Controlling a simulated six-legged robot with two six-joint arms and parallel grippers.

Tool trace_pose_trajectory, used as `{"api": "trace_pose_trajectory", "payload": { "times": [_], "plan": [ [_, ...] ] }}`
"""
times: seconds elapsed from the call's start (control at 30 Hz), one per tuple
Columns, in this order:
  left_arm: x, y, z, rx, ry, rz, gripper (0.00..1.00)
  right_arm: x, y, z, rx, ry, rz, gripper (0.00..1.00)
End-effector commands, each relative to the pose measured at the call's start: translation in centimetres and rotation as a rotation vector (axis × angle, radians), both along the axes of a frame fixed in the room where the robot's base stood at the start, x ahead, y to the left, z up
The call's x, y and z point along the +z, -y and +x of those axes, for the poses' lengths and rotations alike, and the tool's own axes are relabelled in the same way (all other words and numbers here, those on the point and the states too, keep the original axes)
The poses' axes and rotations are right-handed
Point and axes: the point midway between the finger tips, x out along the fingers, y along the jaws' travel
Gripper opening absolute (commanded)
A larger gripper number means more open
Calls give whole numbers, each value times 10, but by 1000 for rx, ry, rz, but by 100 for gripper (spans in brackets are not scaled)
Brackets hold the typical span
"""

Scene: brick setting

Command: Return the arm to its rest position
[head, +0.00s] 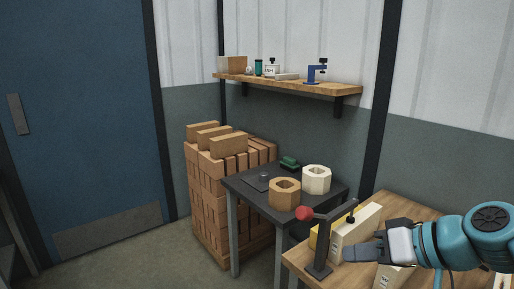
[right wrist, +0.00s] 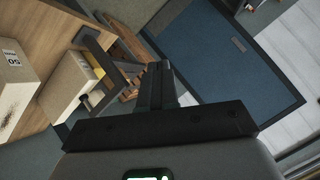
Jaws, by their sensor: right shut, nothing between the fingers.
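My right gripper (head: 350,253) comes in from the right in the head view, low over the wooden bench (head: 400,208). Its dark fingers are together with nothing between them. In the right wrist view the shut fingers (right wrist: 160,82) point up the picture. In the head view they overlap the lower part of a cream block (head: 362,224); I cannot tell whether they touch it. My left gripper is not in view.
A pale labelled block (head: 393,278) is below the gripper. A dark table (head: 241,184) holds two nut-shaped pieces. Bricks (head: 210,190) stand behind; a shelf (head: 300,84) hangs above. Floor at left is clear.

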Motion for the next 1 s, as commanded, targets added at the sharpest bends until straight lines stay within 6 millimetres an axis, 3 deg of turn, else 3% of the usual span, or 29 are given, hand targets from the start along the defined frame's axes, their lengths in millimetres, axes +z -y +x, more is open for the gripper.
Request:
{"api": "trace_pose_trajectory", "payload": {
  "times": [0.17,0.27,0.37,0.5,0.6,0.7,0.8,0.9,1.0],
  "plan": [
    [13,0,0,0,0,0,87,-68,-2,18,-74,-139,-43,0],
    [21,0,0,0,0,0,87,-121,-4,22,-122,-236,-82,0],
    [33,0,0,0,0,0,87,-193,-7,13,-176,-358,-142,0],
    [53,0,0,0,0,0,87,-299,-17,-36,-227,-527,-237,0],
    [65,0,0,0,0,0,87,-355,-29,-89,-235,-621,-283,0],
    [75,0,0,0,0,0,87,-388,-42,-140,-226,-685,-298,0],
    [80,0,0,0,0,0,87,-403,-53,-177,-218,-726,-292,0],
    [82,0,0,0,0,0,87,-409,-59,-196,-215,-744,-283,0],
    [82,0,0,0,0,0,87,-410,-61,-200,-215,-747,-280,0]
  ]
}}
